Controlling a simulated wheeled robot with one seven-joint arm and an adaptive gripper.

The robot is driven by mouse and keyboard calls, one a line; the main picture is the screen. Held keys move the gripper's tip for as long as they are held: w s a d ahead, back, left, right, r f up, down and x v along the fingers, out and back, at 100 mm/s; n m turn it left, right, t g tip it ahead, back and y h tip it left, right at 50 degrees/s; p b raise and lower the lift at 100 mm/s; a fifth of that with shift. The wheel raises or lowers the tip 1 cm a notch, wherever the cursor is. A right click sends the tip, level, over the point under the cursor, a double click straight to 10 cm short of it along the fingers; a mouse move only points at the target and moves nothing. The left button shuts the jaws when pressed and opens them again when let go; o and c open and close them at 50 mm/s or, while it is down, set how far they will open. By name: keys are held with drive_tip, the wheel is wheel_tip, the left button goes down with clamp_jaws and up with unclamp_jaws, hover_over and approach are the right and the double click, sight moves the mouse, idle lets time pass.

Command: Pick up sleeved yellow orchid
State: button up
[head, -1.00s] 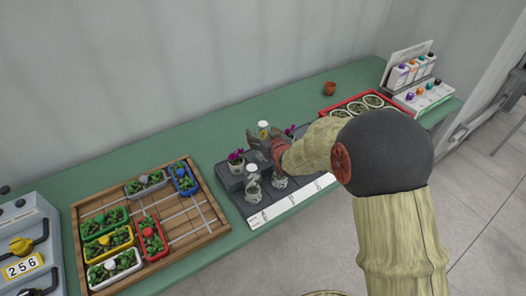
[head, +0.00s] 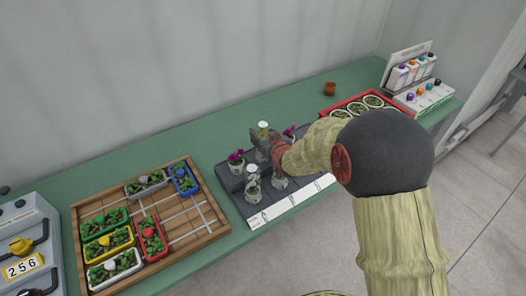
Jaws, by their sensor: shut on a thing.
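The sleeved yellow orchid (head: 263,127) stands in the back row of a dark stepped display stand (head: 228,184) in the head view. Only its pale top and a bit of yellow show; its lower part is hidden by my gripper. My gripper (head: 260,140) reaches in from the right and is shut on the sleeved yellow orchid. I cannot tell whether the orchid's base still touches the stand.
A purple orchid (head: 237,157) stands close on the left, another (head: 289,131) on the right. Two clear-sleeved plants stand in front (head: 252,187). A wooden tray (head: 208,233) with coloured planters lies left; a red tray (head: 326,113) lies right.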

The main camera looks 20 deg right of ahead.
clamp_jaws()
drive_tip(key=shift+r, duration=0.15)
